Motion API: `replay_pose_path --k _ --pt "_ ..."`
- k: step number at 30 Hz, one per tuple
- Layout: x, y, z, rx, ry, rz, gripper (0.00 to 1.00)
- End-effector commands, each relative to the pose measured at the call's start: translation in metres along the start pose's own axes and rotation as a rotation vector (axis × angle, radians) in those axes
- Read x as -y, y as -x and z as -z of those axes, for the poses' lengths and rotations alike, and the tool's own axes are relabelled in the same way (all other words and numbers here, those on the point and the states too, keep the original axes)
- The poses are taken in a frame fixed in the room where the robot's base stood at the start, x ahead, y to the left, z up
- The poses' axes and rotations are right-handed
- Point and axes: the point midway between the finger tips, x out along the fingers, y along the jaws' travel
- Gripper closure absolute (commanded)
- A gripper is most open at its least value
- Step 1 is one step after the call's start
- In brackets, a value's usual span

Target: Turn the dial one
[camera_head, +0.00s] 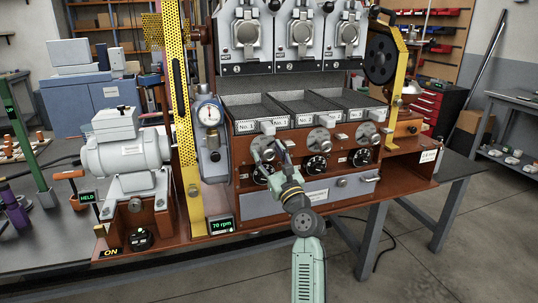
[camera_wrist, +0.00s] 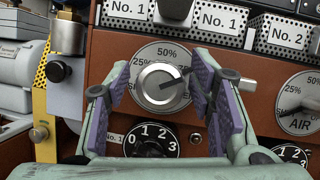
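A round silver knob (camera_wrist: 160,88) on a grey percent scale plate is in the middle of the wrist view, below trays marked No. 1. Below the knob is a black dial (camera_wrist: 152,138) marked No. 1, with the numbers 0 to 3. In the head view my gripper (camera_head: 267,153) is at the leftmost knob of the panel and covers most of it.
To the right are another scale knob marked AIR (camera_wrist: 302,98) and more black dials (camera_head: 316,165). Trays (camera_head: 252,108) jut out above. A yellow post (camera_head: 184,130) and a gauge (camera_head: 209,115) stand to the left. A drawer (camera_head: 335,187) lies below.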

Motion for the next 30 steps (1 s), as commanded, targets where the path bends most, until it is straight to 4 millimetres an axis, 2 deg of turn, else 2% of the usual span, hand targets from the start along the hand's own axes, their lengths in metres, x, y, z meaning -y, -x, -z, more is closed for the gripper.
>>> replay_pose_path --k 2,19,30 --pt "0.0001 0.0002 0.0 0.0 0.0 0.0 0.58" --pt "0.0002 0.0004 0.0001 0.0 0.0 0.0 0.96" --pt "0.0003 0.0009 0.0013 -0.004 0.058 -0.024 0.96"
